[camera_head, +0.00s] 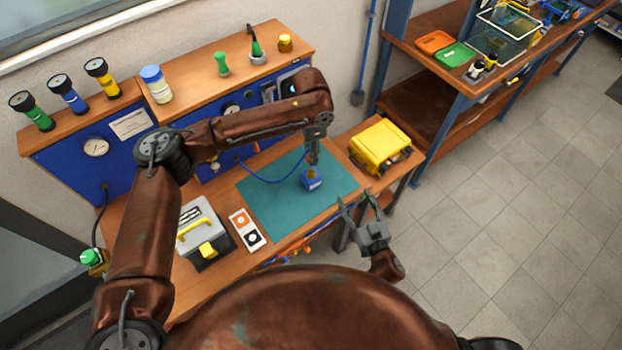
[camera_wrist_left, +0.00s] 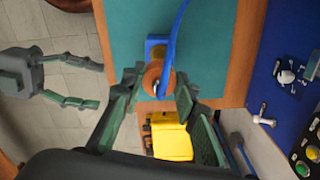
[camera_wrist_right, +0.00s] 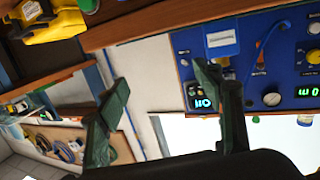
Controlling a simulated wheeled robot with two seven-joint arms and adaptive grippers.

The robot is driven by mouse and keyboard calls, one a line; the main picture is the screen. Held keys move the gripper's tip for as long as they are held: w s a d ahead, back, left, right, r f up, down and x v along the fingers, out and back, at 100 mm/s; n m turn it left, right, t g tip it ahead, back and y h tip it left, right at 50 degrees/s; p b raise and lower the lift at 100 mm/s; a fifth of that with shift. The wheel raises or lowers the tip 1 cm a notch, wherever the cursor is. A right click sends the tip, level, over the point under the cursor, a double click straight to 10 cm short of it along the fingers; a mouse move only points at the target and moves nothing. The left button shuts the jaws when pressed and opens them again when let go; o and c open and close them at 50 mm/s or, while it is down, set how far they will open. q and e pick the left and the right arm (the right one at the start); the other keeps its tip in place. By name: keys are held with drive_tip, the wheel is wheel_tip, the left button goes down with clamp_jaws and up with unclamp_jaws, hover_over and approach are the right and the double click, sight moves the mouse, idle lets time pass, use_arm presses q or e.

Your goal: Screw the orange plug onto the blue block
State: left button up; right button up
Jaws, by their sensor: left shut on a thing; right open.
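The blue block (camera_head: 313,181) sits on the teal mat (camera_head: 262,205), near its right part. It also shows in the left wrist view (camera_wrist_left: 155,44). My left gripper (camera_head: 312,163) points down just above the block. It is shut on the orange plug (camera_wrist_left: 153,74), which lies between its fingertips in the left wrist view (camera_wrist_left: 158,82). The plug is at the block's brass-coloured top; I cannot tell whether they are engaged. My right gripper (camera_head: 362,212) is open and empty, off the bench's front edge, apart from the block.
A blue hose (camera_head: 270,180) runs from the panel towards my left gripper. A yellow case (camera_head: 380,146) stands right of the mat. A grey toolbox (camera_head: 203,231) and a card with orange and black spots (camera_head: 245,230) lie left. The mat's left part is clear.

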sight(315, 181)
drive_tip(key=a+n+y, duration=0.1)
drive_tip(key=a, duration=0.1)
drive_tip(key=a+y, duration=0.2)
drive_tip(key=a, duration=0.1)
drive_tip(key=s+a+n+y, duration=0.1)
drive_tip(key=a, duration=0.2)
drive_tip(key=shift+s+a+r+n, duration=0.1)
drive_tip(key=shift+a+r+n, duration=0.2)
drive_tip(key=shift+r, duration=0.1)
drive_tip(key=shift+d, duration=0.1)
drive_tip(key=x, duration=1.2)
drive_tip(key=shift+s, duration=0.1)
drive_tip(key=shift+c, duration=0.3)
clamp_jaws()
